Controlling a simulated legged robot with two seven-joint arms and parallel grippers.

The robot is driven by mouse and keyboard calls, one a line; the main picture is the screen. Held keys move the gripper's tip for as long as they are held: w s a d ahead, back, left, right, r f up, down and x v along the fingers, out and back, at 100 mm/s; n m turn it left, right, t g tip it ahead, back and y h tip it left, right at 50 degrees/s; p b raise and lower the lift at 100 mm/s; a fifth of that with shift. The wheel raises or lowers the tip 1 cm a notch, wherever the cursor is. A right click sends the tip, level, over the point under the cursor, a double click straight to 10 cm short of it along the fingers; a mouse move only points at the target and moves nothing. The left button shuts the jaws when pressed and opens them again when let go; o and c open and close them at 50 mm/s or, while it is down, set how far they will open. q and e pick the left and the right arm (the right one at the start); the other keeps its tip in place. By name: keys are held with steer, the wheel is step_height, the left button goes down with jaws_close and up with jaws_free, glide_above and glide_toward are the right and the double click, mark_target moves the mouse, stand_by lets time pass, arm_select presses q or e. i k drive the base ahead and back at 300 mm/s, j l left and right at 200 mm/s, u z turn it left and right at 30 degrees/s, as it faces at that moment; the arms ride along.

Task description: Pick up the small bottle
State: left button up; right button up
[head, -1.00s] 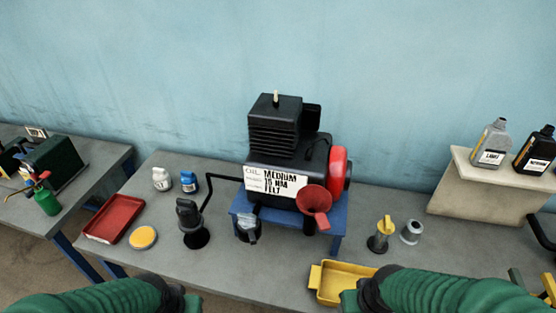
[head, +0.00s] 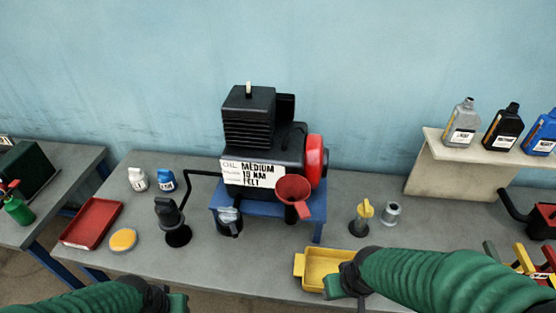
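Larger bottles stand on the raised shelf at right: a grey one (head: 462,124), a black one (head: 502,128) and a blue one (head: 541,133). Which bottle the task means I cannot tell. My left gripper (head: 177,302) is at the bottom edge, partly cut off, well in front of the small bottles. My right gripper (head: 340,284) is at the yellow tray's right end. No bottle shows in either gripper.
A black machine (head: 262,145) with a red funnel (head: 293,192) stands on a blue stand mid-table. A red tray (head: 92,222), yellow disc (head: 123,240) and black pump-like item (head: 170,222) are at left. The yellow tray (head: 314,268) lies at the front edge.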

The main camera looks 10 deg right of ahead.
mark_target(506, 126)
steer(key=z, duration=1.75)
